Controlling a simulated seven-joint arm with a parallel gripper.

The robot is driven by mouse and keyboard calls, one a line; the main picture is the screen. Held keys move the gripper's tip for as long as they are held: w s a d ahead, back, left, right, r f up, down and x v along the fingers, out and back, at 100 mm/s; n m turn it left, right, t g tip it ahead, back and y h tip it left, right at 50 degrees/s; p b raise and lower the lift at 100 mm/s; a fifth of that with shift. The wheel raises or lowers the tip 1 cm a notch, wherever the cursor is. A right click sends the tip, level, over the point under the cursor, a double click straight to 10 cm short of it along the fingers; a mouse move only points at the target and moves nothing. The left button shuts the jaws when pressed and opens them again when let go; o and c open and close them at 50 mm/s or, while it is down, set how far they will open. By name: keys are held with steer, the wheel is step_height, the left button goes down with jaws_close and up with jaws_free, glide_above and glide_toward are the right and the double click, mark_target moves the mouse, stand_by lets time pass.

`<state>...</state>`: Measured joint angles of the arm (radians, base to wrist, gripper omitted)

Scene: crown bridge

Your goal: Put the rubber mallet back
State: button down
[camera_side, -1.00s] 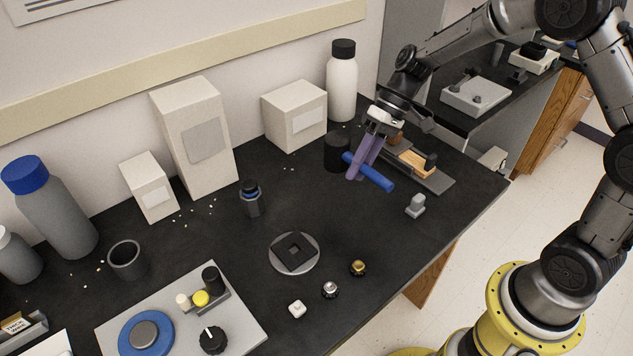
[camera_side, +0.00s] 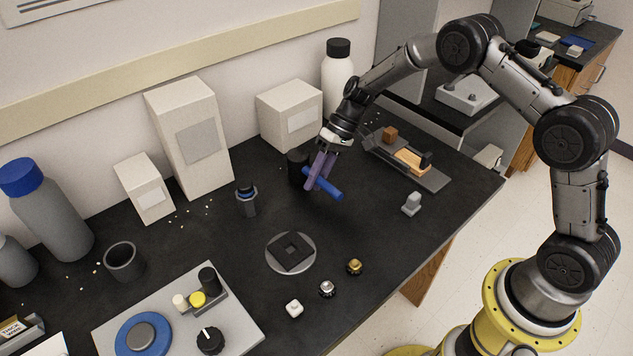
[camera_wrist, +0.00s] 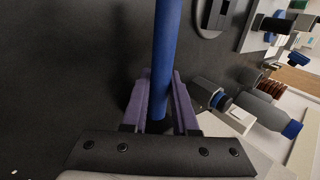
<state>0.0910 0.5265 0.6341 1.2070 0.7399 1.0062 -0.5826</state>
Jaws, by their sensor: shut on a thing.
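The rubber mallet has a blue handle (camera_side: 328,189) and a black cylindrical head (camera_side: 296,167). My gripper (camera_side: 314,183) has purple fingers shut on the handle close to the head. The mallet is held roughly level over the dark bench; I cannot tell its exact height. In the wrist view the handle (camera_wrist: 167,45) runs up from between my fingers (camera_wrist: 160,95), and the head is mostly hidden.
A grey rack with a wooden block (camera_side: 410,160) lies to the right. A small dark bottle (camera_side: 246,198) stands left of the mallet. A round plate with a black square (camera_side: 290,253) and small knobs (camera_side: 355,267) lie in front. White boxes (camera_side: 290,115) line the wall.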

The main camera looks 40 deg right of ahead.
steer(key=shift+w+f, duration=0.1)
steer(key=shift+f, duration=0.45)
steer(key=c, duration=0.7)
jaws_free()
steer(key=shift+f, duration=0.2)
